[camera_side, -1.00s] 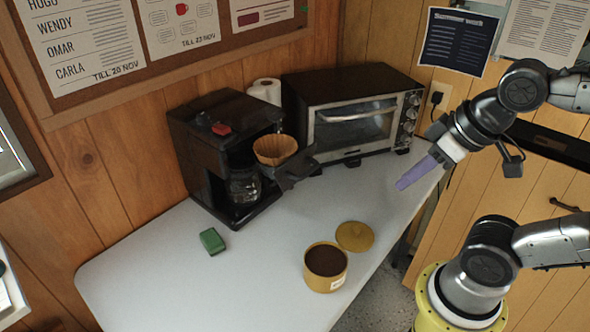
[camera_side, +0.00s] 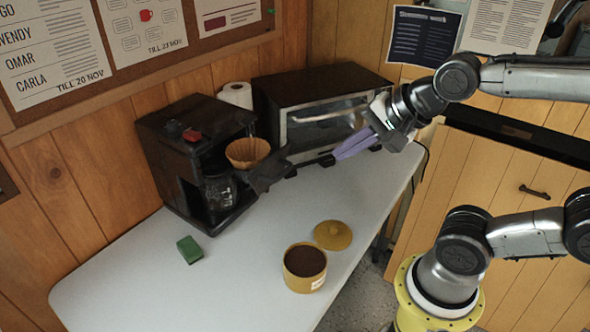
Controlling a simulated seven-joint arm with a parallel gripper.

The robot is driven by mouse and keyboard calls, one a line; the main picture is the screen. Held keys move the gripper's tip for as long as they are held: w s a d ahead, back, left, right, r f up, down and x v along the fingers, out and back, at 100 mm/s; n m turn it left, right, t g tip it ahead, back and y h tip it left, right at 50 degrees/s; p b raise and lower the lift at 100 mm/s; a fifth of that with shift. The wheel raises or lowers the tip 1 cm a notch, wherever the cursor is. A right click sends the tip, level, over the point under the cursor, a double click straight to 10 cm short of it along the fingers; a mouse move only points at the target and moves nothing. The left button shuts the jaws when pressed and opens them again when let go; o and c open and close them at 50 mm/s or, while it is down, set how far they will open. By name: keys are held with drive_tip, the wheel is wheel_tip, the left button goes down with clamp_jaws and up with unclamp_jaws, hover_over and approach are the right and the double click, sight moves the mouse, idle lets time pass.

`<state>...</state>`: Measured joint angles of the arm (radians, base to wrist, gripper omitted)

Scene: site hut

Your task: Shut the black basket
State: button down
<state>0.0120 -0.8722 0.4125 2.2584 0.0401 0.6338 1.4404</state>
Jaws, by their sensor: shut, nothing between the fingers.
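The black basket (camera_side: 268,174) is swung out from the right side of the black coffee maker (camera_side: 168,150). A brown paper filter (camera_side: 247,153) sits at its top, and a dark handle-like part points right toward the oven. The glass carafe (camera_side: 218,190) stands inside the coffee maker, below and left of the basket. My gripper (camera_side: 338,155), with lavender fingers, is shut and empty. It is right of the basket, in front of the toaster oven, pointing left, with a gap between the fingertips and the basket.
A toaster oven (camera_side: 310,88) stands behind, close to the basket. A yellow tin of dark grounds (camera_side: 305,265), its yellow lid (camera_side: 333,235) and a green block (camera_side: 189,249) are on the white table (camera_side: 225,285). A paper roll (camera_side: 236,94) is behind the coffee maker. The front left of the table is clear.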

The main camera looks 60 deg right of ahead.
sight(238, 155)
drive_tip(key=w+r+x, duration=0.1)
drive_tip(key=x, duration=1.3)
drive_tip(key=shift+w+m, duration=0.4)
drive_tip(key=w, duration=1.4)
drive_tip(key=shift+w, duration=0.15)
